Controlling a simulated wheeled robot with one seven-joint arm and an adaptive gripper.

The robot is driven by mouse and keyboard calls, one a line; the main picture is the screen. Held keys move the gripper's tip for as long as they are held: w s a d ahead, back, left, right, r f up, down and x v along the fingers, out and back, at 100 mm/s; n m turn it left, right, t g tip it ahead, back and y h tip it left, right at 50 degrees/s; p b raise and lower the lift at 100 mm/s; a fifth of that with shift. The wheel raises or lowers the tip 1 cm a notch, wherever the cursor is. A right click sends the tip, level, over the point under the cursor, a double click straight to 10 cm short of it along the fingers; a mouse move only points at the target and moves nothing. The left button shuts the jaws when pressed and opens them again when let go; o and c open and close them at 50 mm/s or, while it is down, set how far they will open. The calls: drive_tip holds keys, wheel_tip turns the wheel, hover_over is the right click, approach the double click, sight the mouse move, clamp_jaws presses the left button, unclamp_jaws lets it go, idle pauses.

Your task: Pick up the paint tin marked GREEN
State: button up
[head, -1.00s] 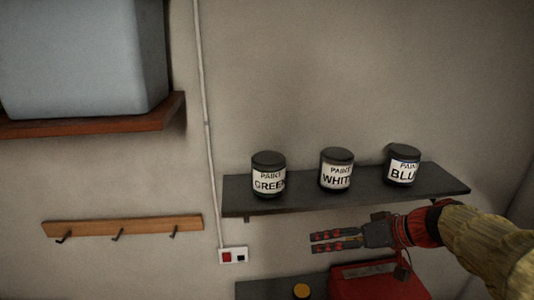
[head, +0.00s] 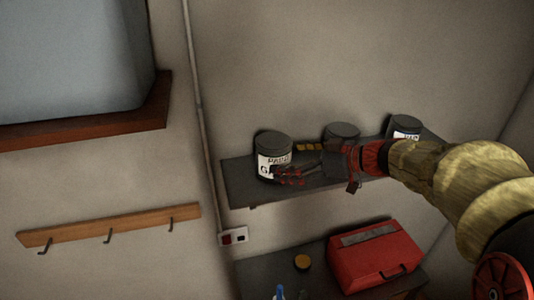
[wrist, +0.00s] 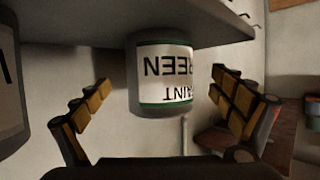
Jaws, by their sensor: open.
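The paint tin marked GREEN (head: 268,144) is a dark tin with a white label, upright at the left end of the dark wall shelf (head: 238,184). It shows inverted in the wrist view (wrist: 162,85), its label reading GREEN with a green band. My gripper (head: 287,160) is open at the tin's right front side. In the wrist view its padded fingers stand one to each side of the tin, with gaps visible. The near finger hides part of the label in the head view.
The white-paint tin (head: 342,132), partly behind my gripper, and the blue-paint tin (head: 405,125) stand further right on the shelf. A hook rail (head: 110,226) is at left.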

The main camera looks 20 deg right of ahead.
drive_tip(key=shift+w+f, duration=0.2)
drive_tip(key=shift+w, duration=0.25)
drive_tip(key=p+x, duration=0.2)
drive_tip(key=x, duration=0.2)
drive_tip(key=shift+s+a+f+p, duration=0.1)
drive_tip(key=shift+a+f+p, duration=0.1)
drive_tip(key=shift+a+p, duration=0.1)
drive_tip(key=shift+w+a+f, duration=0.1)
drive_tip(key=shift+w+f, duration=0.15)
drive_tip(key=shift+w, duration=0.1)
drive_tip(key=shift+s, duration=0.1)
drive_tip(key=shift+a, duration=0.1)
drive_tip(key=shift+c, duration=0.6)
drive_tip(key=c, duration=2)
drive_tip(key=shift+r, duration=0.1)
drive_tip(key=shift+c, duration=0.3)
drive_tip(key=shift+r, duration=0.1)
